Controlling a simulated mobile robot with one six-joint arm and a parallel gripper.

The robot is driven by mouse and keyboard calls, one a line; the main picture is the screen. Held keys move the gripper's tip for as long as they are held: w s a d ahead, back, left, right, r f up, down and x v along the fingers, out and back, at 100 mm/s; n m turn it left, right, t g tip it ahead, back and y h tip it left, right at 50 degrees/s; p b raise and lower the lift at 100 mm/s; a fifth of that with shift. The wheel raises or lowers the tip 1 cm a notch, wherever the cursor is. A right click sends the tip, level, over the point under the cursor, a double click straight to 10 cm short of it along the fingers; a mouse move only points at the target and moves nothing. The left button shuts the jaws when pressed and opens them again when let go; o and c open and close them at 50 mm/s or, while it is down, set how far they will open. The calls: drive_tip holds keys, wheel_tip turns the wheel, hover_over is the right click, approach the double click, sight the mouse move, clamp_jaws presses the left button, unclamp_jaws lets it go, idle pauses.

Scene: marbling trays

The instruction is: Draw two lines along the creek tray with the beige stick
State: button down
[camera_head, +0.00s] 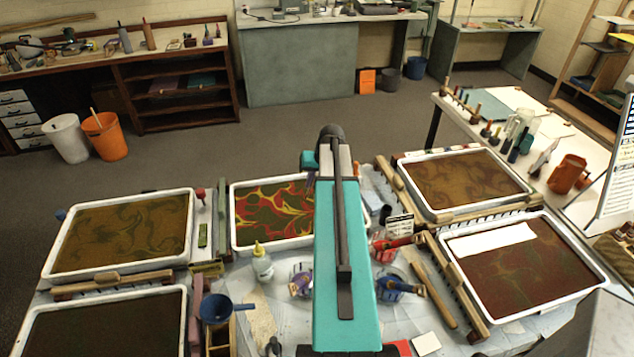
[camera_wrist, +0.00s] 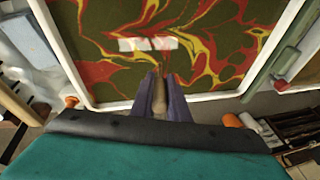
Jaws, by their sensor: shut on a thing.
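My gripper (camera_wrist: 161,78) is shut on a beige stick (camera_wrist: 159,97), which shows between its two purple-grey fingers in the wrist view. The stick points toward the near side of a white-rimmed tray (camera_wrist: 205,100) with dark green, red and yellow swirls. I cannot tell whether the stick's tip touches the liquid. In the head view this swirled tray (camera_head: 238,251) stands at the back middle, its right part hidden by my teal arm. No readable label shows which tray is the creek tray.
White-rimmed brown trays stand at the left (camera_head: 46,276), back right (camera_head: 407,208) and right (camera_head: 597,277). A pale bright patch shows over the swirled liquid.

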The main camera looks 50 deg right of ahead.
drive_tip(key=w+a+r, duration=0.2)
drive_tip(key=w+a, duration=0.5)
drive_tip(key=a, duration=0.2)
drive_tip(key=w+a+r+p, duration=0.1)
drive_tip(key=w+a+r, duration=0.1)
drive_tip(key=w+a, duration=0.5)
drive_tip(key=shift+a+p, duration=0.3)
drive_tip(key=shift+a, duration=1.2)
idle(3.1)
idle(0.6)
drive_tip(key=shift+r+p, duration=1)
drive_tip(key=shift+r, duration=1.05)
